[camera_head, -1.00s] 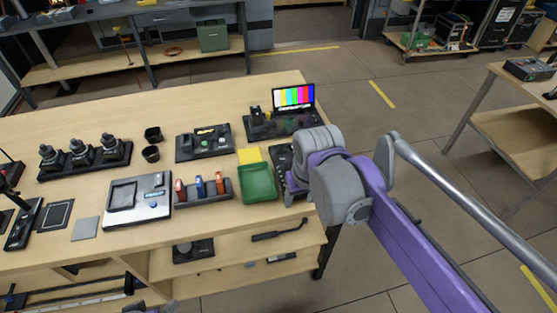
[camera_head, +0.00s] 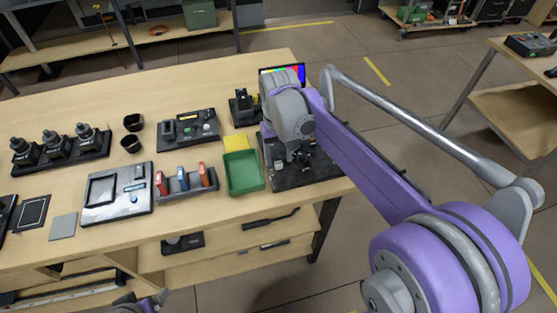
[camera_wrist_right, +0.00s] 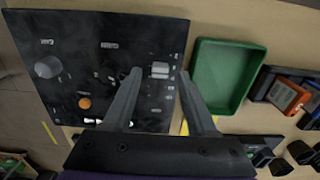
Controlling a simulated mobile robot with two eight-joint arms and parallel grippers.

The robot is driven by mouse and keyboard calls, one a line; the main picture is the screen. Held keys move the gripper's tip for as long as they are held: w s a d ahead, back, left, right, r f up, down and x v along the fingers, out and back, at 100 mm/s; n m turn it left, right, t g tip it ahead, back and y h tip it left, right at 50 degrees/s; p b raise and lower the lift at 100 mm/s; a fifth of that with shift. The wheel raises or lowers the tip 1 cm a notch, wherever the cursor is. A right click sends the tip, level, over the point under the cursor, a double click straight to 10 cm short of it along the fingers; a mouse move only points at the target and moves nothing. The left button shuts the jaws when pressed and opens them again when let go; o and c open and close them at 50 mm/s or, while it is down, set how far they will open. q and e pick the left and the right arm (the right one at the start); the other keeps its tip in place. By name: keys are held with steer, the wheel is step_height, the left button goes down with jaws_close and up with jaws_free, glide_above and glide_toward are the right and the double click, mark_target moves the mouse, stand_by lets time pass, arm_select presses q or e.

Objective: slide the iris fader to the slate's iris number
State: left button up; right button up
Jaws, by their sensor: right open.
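The black control panel (camera_head: 318,172) lies at the right end of the table, partly hidden by my right arm in the head view. It also fills the left of the right wrist view (camera_wrist_right: 60,30), with a large grey knob, an orange button and a pale grey cap (camera_wrist_right: 160,70) that looks like a fader cap. My right gripper (camera_wrist_right: 158,74) is open over the panel, its fingertips on either side of this cap; contact cannot be told. In the head view my right gripper (camera_head: 296,160) points down. The panel lettering is too small to read. I cannot identify the slate.
A green tray (camera_head: 244,173) stands just left of the panel, with a yellow note (camera_head: 236,143) behind it. A monitor with colour bars (camera_head: 283,75) is behind my arm. A rack with red and blue items (camera_head: 183,183) stands farther left. Part of my left arm (camera_head: 148,302) shows at the bottom edge.

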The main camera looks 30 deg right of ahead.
steer(key=shift+f, duration=1)
jaws_close()
stand_by(0.8)
